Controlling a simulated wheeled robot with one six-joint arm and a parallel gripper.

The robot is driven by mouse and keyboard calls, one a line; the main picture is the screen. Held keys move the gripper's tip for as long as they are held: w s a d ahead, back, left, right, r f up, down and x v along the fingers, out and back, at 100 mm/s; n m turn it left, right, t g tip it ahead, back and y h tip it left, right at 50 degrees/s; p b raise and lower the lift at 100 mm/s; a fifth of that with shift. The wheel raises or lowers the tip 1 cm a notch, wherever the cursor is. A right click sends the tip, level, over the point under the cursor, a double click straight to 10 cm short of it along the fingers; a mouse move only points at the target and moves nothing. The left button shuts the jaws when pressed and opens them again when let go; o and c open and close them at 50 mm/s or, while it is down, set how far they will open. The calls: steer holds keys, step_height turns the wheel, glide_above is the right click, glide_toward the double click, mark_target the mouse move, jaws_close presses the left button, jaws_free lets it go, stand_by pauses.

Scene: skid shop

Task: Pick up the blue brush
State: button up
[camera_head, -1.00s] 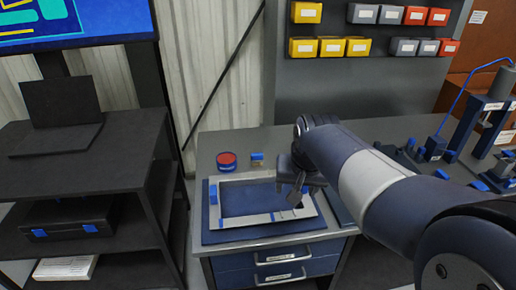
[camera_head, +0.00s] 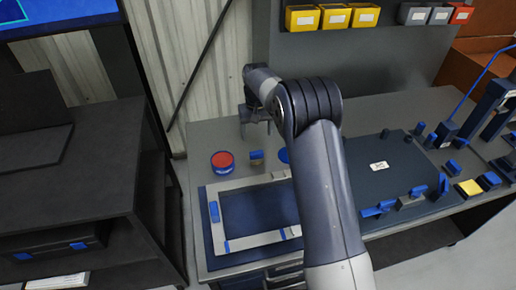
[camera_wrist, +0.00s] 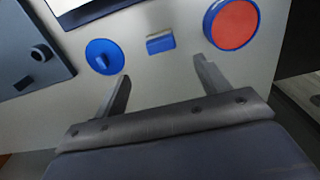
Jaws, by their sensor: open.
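A small block with a blue top and a paler side (camera_head: 257,156), possibly the blue brush, sits on the grey bench behind the frame. It also shows in the wrist view (camera_wrist: 160,42), between a blue disc (camera_wrist: 104,56) and a round red-and-blue tin (camera_wrist: 232,24). My gripper (camera_wrist: 163,70) is open and empty. In the wrist view the block lies beyond the fingertips, roughly between their lines, and nothing touches it. In the head view my gripper (camera_head: 256,130) is above the bench's back part, behind the block. My arm partly hides the disc.
A pale rectangular frame (camera_head: 228,246) with blue pieces lies on a blue mat in front. The tin (camera_head: 222,162) stands left of the block. A dark board (camera_head: 385,170) with blue parts fills the right. Yellow bins (camera_head: 335,16) hang behind. A black shelf (camera_head: 130,170) stands left.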

glide_above(256, 152)
step_height(256, 152, down, 5)
steer(key=shift+d+f+p, duration=0.15)
steer(key=shift+p, duration=0.3)
steer(key=shift+s+f+p, duration=0.1)
steer(key=shift+f+p, duration=0.95)
steer(key=shift+f, duration=1.7)
steer(key=c, duration=1.1)
steer(key=shift+o, duration=0.2)
steer(key=shift+r, duration=0.15)
step_height(256, 152, up, 10)
steer(key=shift+f+b, duration=0.1)
steer(key=shift+b, duration=1.15)
